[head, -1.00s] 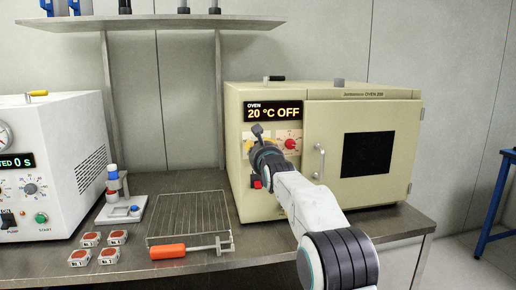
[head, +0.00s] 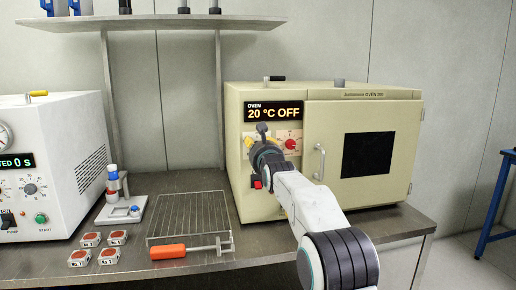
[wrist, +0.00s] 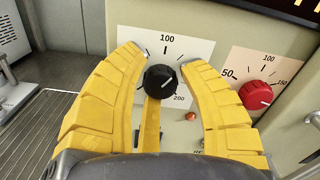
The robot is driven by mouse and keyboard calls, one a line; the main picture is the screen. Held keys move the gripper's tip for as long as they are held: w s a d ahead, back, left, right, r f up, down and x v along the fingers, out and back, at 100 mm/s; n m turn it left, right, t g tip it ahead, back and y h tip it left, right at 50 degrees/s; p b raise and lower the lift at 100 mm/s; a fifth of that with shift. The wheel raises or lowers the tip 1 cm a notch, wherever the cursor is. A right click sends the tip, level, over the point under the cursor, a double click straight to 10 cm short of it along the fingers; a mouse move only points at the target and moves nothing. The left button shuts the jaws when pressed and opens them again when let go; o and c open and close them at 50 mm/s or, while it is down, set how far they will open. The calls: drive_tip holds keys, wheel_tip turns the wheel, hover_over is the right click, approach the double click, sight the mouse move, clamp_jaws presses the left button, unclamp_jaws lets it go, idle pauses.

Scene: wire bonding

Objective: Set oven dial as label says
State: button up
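The cream oven (head: 262,208) stands at the right of the bench; its display (head: 273,112) reads "20 °C OFF". In the wrist view a black dial (wrist: 160,82) sits on a white scale marked 100 at top and 200 at lower right. My gripper (wrist: 161,60) has its yellow fingers spread on either side of this dial, with a visible gap around it. A red dial (wrist: 256,94), with a scale showing 50, 100 and 150, is to its right and also shows in the head view (head: 290,144). My gripper hides the black dial in the head view.
A red switch (head: 257,184) is below the dials. The oven door handle (head: 319,161) is right of them. A wire rack (head: 188,218), an orange-handled tool (head: 168,251) and several small labelled boxes (head: 80,258) lie on the bench. A white machine (head: 60,150) stands at left.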

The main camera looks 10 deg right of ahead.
drive_tip(key=o, duration=0.3)
drive_tip(key=shift+f, duration=0.15)
drive_tip(key=shift+s, duration=0.15)
drive_tip(key=shift+s, duration=5.85)
